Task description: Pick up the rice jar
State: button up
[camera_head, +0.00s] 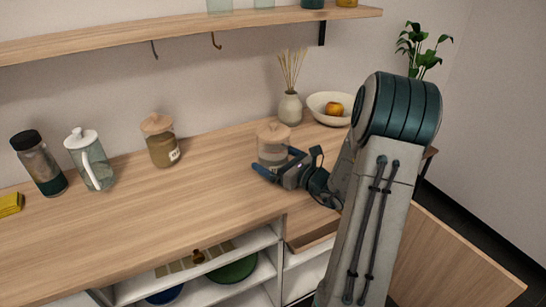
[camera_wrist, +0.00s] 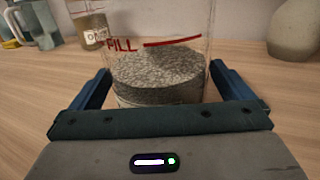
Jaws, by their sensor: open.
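A clear jar with a wooden lid (camera_head: 272,140) stands upright on the wooden counter, right of centre in the head view. In the wrist view the jar (camera_wrist: 160,75) holds pale grains and bears a red FILL line. I take it for the rice jar, though no rice label shows. My gripper (camera_head: 278,167) is low over the counter at the jar. In the wrist view my gripper (camera_wrist: 175,92) is open, with one blue finger on each side of the jar's lower part. Contact with the glass cannot be made out.
A second jar with brownish contents (camera_head: 162,143), a white-lidded pitcher (camera_head: 90,160) and a dark-capped bottle (camera_head: 38,163) stand left. A reed vase (camera_head: 290,108) and a bowl with fruit (camera_head: 318,103) stand behind right. A shelf (camera_head: 180,36) with hooks hangs above.

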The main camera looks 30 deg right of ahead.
jog(key=shift+w+a, duration=0.1)
jog(key=shift+w, duration=0.2)
jog(key=c, duration=1.3)
jog(key=shift+r, duration=0.1)
jog(key=shift+c, duration=0.9)
